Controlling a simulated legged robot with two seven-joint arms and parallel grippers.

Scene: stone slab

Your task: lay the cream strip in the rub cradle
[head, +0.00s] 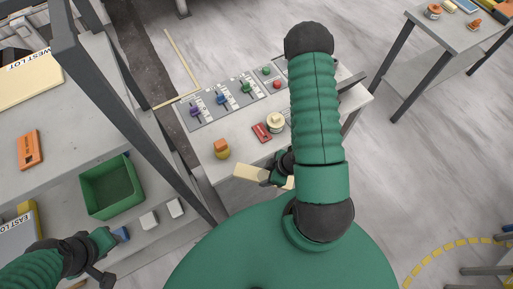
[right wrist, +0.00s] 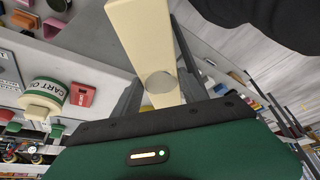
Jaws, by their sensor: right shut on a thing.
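The cream strip (head: 250,172) is held by my right gripper (head: 279,171), above the near edge of the control slab. In the right wrist view the strip (right wrist: 140,35) runs up and away from between the two dark fingers (right wrist: 160,92), with a round grey mark near the fingers. My right gripper is shut on it. I cannot pick out the rub cradle for certain in either view. My left gripper (head: 103,243) is at the lower left near a blue block (head: 121,234); its fingers are too small to read.
The slab (head: 237,150) carries coloured levers (head: 221,97), a red block (head: 261,132), a cream round piece (head: 276,122) and an orange-yellow piece (head: 222,148). A dark post (head: 115,100) stands between.

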